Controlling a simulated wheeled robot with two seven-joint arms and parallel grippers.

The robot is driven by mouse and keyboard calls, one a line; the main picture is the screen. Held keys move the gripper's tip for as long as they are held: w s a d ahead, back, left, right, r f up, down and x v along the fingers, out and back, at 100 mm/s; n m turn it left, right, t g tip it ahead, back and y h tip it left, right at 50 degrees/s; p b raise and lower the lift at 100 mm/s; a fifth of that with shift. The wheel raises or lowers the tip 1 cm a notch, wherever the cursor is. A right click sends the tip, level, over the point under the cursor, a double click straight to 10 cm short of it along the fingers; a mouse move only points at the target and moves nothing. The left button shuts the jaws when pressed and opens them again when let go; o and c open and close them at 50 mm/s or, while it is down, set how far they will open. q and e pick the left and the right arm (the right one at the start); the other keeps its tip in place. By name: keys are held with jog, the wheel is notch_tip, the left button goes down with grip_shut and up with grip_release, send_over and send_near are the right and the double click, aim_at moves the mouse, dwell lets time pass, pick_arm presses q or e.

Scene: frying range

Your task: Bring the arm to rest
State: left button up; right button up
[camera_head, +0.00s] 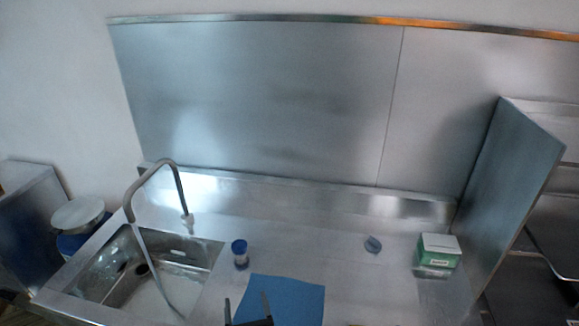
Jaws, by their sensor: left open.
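My left gripper (247,308) shows at the bottom edge of the head view, left of centre. Its two dark fingers point up and stand apart, with nothing between them. It is in front of the left part of a blue mat (297,297) on the steel counter. The rest of that arm is hidden below the picture edge. My right gripper is not in view.
A blue-capped jar (240,254) stands between the sink (112,268) and the mat. A curved faucet (160,172) rises behind the sink. A small blue-grey item (373,244) and a green-white box (438,255) sit right. The counter between is clear. A steel partition (512,180) bounds the right.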

pick_arm(q)
jog(key=s+a+f+n+g+y, duration=0.1)
jog(key=s+a+f+n+g, duration=0.1)
jog(key=s+a+n+g, duration=0.5)
jog(key=s+a+f+n+g, duration=0.1)
jog(key=s+a+f+n, duration=0.3)
jog(key=n, duration=0.7)
jog(key=s+a+r+n+g+h, duration=0.25)
jog(key=s+n+g+h, duration=0.35)
jog(key=s+n, duration=0.75)
notch_tip(320, 180, down, 36)
jog(key=s+d+f+g+b, duration=0.1)
jog(key=b, duration=0.5)
jog(key=s+a+f+g+b, duration=0.1)
jog(key=s+a+f+b, duration=0.2)
jog(key=s+f, duration=1.6)
notch_tip(320, 180, down, 4)
jog(key=shift+a+r+m+y+b, duration=0.15)
jog(key=shift+m+y+b, duration=0.2)
jog(key=shift+b, duration=0.15)
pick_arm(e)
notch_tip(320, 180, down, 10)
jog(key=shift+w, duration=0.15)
